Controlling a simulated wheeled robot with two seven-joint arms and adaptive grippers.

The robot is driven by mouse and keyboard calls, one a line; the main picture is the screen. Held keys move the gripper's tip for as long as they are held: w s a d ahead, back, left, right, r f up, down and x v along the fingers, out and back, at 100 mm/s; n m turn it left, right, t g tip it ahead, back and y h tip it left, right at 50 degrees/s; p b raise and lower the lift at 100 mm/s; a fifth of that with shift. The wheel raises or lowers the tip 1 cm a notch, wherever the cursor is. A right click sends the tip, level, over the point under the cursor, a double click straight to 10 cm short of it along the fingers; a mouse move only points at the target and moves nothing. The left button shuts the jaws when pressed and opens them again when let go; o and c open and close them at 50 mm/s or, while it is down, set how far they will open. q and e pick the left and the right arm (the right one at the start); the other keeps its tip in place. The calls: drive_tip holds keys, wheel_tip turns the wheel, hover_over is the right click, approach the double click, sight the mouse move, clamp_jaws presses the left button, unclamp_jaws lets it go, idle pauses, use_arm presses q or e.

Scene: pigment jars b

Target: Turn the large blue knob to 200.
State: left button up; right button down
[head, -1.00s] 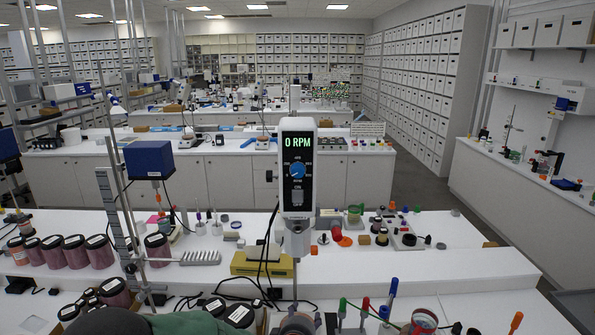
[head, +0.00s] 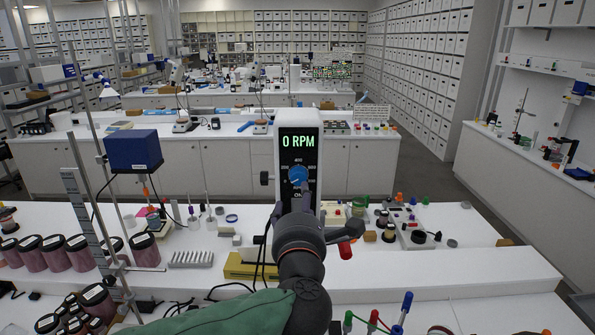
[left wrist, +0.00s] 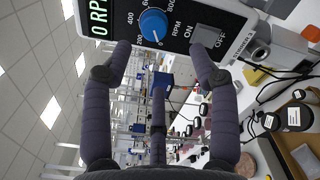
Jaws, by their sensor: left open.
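The large blue knob (head: 298,176) is on the front of the upright white stirrer head (head: 308,143), under a green display (head: 298,142) that reads 0 RPM. In the left wrist view the blue knob (left wrist: 153,25) shows close up, with a white mark on its lower part and a printed scale around it. My left gripper (head: 303,205) is in front of the panel, just below the knob, and hides its lower part. In the left wrist view its dark fingers (left wrist: 160,55) are spread and empty, apart from the knob. My right gripper is in neither view.
A grey ON/OFF switch (left wrist: 208,37) sits beside the knob. A blue box on a stand (head: 134,151) and several dark-lidded jars (head: 77,250) are on the left. A yellow block (head: 252,268) lies low behind my arm. Small bottles stand on the right.

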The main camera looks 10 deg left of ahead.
sight(298, 180)
use_arm(q)
drive_tip(key=w, duration=0.2)
drive_tip(key=w+a+p, duration=0.1)
drive_tip(key=w, duration=0.1)
drive_tip(key=w+p, duration=0.1)
drive_tip(key=w, duration=0.2)
drive_tip(key=shift+a+r, duration=0.2)
drive_tip(key=shift+r, duration=0.05)
drive_tip(key=shift+w+a+r, duration=0.15)
drive_tip(key=shift+w, duration=0.45)
drive_tip(key=shift+w+a+p, duration=0.1)
drive_tip(key=shift+w+p, duration=0.2)
drive_tip(key=shift+w, duration=0.25)
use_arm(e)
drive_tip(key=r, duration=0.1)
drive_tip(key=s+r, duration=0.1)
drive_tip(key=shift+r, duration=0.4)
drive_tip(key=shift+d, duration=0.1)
use_arm(q)
drive_tip(key=shift+s, duration=0.15)
drive_tip(key=c, duration=1.1)
